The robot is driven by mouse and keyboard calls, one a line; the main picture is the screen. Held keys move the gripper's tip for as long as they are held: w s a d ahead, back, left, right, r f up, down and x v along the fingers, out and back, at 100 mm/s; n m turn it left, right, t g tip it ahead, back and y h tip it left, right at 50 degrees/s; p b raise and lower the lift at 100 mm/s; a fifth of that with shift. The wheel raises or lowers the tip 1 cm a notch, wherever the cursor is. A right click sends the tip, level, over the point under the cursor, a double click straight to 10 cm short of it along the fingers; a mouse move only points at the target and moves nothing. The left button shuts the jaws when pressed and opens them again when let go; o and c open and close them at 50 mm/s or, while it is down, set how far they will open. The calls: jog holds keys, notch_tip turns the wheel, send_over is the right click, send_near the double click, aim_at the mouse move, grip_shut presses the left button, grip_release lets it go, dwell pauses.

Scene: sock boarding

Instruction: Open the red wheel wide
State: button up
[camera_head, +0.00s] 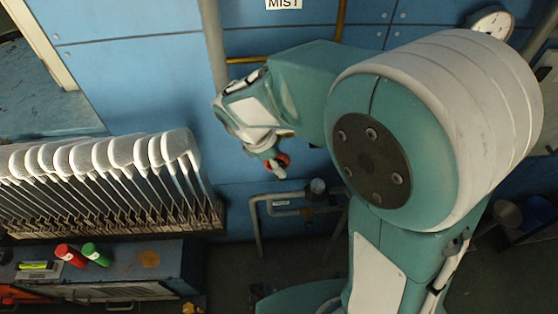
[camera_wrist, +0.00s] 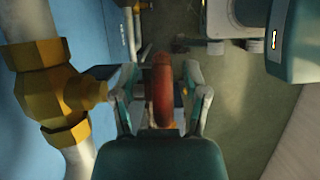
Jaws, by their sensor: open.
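The red wheel (camera_wrist: 162,92) shows edge-on in the wrist view, as a reddish upright band near the middle. My gripper (camera_wrist: 168,68) is open, with one finger on each side of the wheel. A narrow gap seems to show at each side, but I cannot tell whether a finger touches. In the head view, a small red part of the wheel (camera_head: 284,159) shows beside my gripper (camera_head: 276,168), in front of the blue wall. My gripper and wrist hide most of the wheel there.
A brass fitting (camera_wrist: 55,85) on a pale pipe stands close left of my gripper in the wrist view. In the head view, a rack of white sock forms (camera_head: 110,165) stands at left. A red can (camera_head: 70,255) and a green can (camera_head: 96,254) are on the bench below.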

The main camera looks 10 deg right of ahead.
grip_shut()
dwell(0.3)
jog(key=h, duration=0.3)
jog(key=shift+r+h, duration=0.2)
jog(key=shift+h, duration=1.3)
grip_release()
